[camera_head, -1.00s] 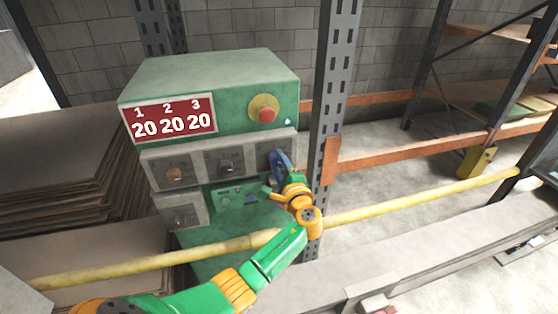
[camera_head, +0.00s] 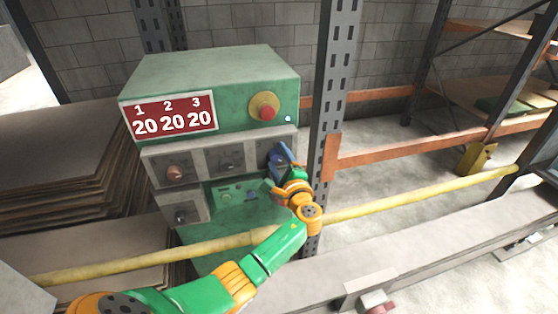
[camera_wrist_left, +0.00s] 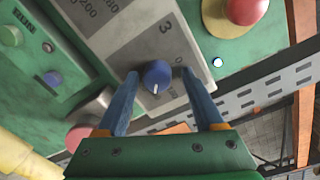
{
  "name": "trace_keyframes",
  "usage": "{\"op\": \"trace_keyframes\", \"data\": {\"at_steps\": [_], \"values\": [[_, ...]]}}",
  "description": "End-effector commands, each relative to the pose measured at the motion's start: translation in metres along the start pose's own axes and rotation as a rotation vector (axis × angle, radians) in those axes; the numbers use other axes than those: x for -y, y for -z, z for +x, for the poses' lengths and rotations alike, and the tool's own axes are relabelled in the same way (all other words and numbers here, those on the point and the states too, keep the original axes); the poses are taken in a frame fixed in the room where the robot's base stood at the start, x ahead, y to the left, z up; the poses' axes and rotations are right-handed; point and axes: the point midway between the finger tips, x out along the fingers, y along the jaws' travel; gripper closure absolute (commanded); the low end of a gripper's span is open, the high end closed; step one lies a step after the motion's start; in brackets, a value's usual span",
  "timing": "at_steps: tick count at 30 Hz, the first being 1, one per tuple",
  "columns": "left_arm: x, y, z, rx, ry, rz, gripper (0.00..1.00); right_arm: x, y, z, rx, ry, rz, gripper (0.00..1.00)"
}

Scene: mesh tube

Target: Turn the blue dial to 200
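The blue dial (camera_wrist_left: 157,76) shows in the left wrist view on a grey panel marked 3, its white pointer line toward the bottom of the picture. My left gripper (camera_wrist_left: 160,74) is open, its two blue fingers on either side of the dial with gaps between. I cannot tell how far the tips reach along it. In the head view my left gripper (camera_head: 281,160) is at the right end of the dial row and hides the blue dial. The red display (camera_head: 172,117) reads 20 under 1, 2 and 3. My right gripper is not in view.
A red button on a yellow base (camera_head: 264,107) is above the dial row. A red-brown dial (camera_head: 175,173) and a dark dial (camera_head: 228,165) are to the left. A yellow rail (camera_head: 400,202) crosses in front; a grey perforated post (camera_head: 331,95) stands right of the machine.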

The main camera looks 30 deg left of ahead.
Motion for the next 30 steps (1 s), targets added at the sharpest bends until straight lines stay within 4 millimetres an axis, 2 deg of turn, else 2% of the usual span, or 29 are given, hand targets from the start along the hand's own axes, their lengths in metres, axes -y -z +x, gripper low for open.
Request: {"op": "trace_keyframes", "data": {"at_steps": [9, 11, 18, 21, 30], "values": [[-0.002, 0.001, -0.003, -0.003, -0.003, 0.001, 0.27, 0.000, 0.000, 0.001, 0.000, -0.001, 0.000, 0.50], [-0.002, 0.002, -0.011, -0.004, -0.002, 0.000, 0.27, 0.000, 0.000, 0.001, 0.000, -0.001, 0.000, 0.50], [-0.004, 0.002, -0.060, -0.003, -0.004, -0.001, 0.27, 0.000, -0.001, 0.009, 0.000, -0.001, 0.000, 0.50], [-0.003, 0.001, -0.069, -0.002, -0.004, -0.001, 0.27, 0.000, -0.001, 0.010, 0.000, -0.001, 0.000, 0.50], [-0.002, 0.000, -0.070, -0.001, -0.004, 0.001, 0.27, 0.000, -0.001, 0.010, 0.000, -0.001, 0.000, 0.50]]}}
